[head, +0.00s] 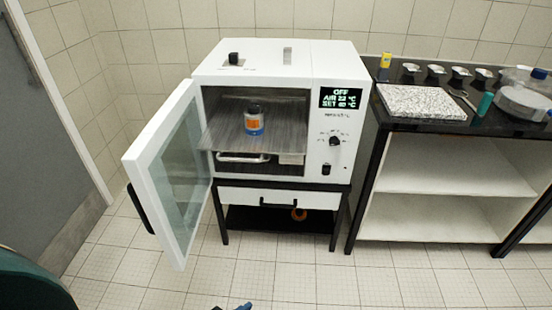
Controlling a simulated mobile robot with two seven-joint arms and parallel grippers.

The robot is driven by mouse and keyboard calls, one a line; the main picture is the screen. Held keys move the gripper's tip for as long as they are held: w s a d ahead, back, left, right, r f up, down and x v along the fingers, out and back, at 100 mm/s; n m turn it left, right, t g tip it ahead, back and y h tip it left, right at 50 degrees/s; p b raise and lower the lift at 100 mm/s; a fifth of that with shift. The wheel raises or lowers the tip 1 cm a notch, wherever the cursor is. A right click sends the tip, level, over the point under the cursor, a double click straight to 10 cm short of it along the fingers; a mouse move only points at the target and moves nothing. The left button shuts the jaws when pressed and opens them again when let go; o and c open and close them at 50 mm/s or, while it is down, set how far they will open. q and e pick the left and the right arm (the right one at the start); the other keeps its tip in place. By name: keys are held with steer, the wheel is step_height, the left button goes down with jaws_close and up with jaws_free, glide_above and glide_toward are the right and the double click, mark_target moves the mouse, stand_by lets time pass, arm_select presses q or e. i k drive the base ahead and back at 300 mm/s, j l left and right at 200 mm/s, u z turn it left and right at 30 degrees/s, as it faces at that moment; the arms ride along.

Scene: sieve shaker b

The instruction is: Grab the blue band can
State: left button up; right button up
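A small can (254,119) stands upright on the wire shelf inside the open oven. It has a dark top, a blue band round its lower part, and a patch of orange and white on its side. The white oven (330,170) has its door (150,165) swung wide open to the left.
The oven sits on a black-framed stand with a drawer (280,200). A black-topped bench (420,121) at right holds a granite slab (422,101), several small cups, a yellow container (385,60) and a green cylinder (485,104). Tiled floor before the oven looks clear.

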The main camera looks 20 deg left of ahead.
mark_target(254, 123)
steer(key=i+l+u, duration=0.1)
steer(key=u, duration=0.3)
steer(key=l+u, duration=0.4)
steer(key=i+l+u, duration=0.1)
steer(key=u, duration=0.35)
steer(key=l+u, duration=0.4)
steer(key=l, duration=0.7)
